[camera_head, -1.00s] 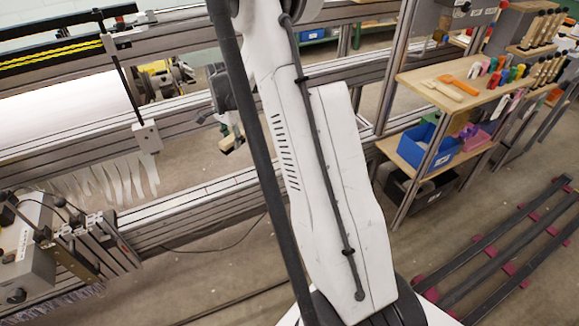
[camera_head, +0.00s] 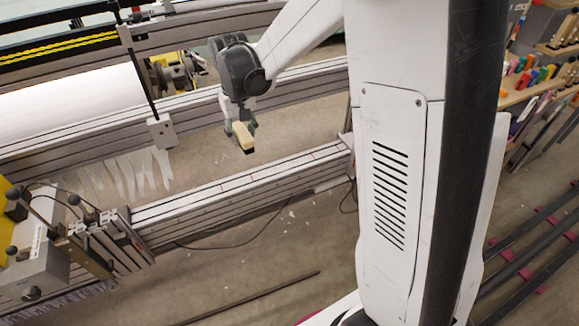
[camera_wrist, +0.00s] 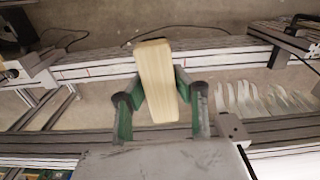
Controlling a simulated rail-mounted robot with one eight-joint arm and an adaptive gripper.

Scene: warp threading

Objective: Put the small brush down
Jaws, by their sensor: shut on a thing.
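The small brush (camera_wrist: 157,80) shows a pale wooden body in the wrist view, held lengthwise between the green-padded fingers of my gripper (camera_wrist: 160,103). In the head view the brush (camera_head: 243,137) is a small wooden block with a dark lower edge, probably its bristles. My gripper (camera_head: 239,125) is shut on it. It hangs in the air near the metal rail beam of the machine, with floor seen behind it. Nothing shows beneath the brush touching it.
A long metal beam (camera_head: 240,184) runs below the gripper. A white roll (camera_head: 70,105) and hanging pale threads (camera_head: 125,174) are at left, beside a grey clamp box (camera_head: 161,132). A wooden shelf (camera_head: 520,92) with tools stands at right, partly hidden by my arm.

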